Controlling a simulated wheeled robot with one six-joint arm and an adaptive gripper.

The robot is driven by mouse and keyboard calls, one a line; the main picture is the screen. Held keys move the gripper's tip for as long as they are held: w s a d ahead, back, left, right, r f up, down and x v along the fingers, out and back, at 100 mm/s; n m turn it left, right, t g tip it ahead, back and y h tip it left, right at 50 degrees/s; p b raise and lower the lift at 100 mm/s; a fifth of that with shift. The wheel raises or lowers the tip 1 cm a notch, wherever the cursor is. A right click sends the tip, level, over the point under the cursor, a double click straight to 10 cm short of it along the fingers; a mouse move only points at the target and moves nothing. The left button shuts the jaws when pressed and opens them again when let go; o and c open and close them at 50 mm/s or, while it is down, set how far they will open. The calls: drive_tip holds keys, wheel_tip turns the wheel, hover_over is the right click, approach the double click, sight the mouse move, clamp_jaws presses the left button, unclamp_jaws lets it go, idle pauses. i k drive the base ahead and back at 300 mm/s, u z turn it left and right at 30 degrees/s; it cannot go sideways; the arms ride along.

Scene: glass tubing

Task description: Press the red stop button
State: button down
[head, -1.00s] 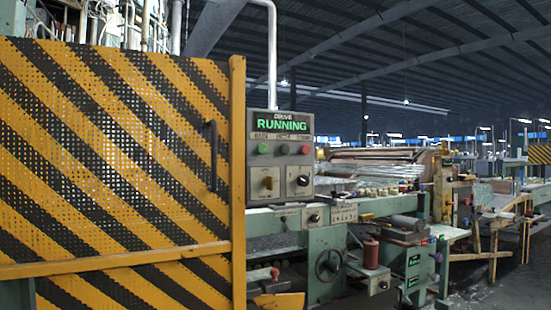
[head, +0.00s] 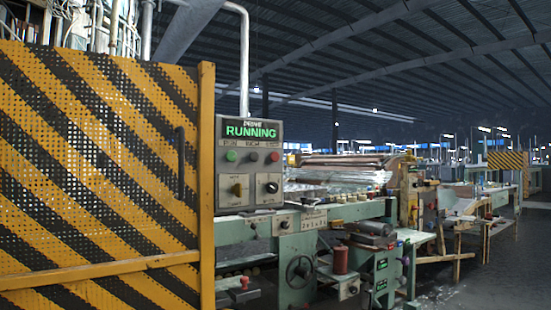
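The red button (head: 275,156) is the rightmost of three in a row on the grey control panel (head: 248,207), left of centre in the head view. A green button (head: 231,156) and a dark button (head: 253,156) sit to its left. The display (head: 251,130) above them is lit green and reads RUNNING. Nothing covers the buttons. The small labels above them are hard to read. My gripper is not in view.
A yellow and black striped mesh guard (head: 95,180) with a yellow post stands just left of the panel. Two knobs are below the buttons. The green machine bed (head: 330,212) runs right and back. Dark open floor (head: 490,270) shows at lower right.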

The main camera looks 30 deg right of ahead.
sight(274, 156)
drive_tip(key=k, duration=1.35)
drive_tip(key=z, duration=0.3)
drive_tip(key=i, duration=0.45)
drive_tip(key=z, duration=0.55)
drive_tip(key=i, duration=1)
drive_tip(key=u, duration=0.3)
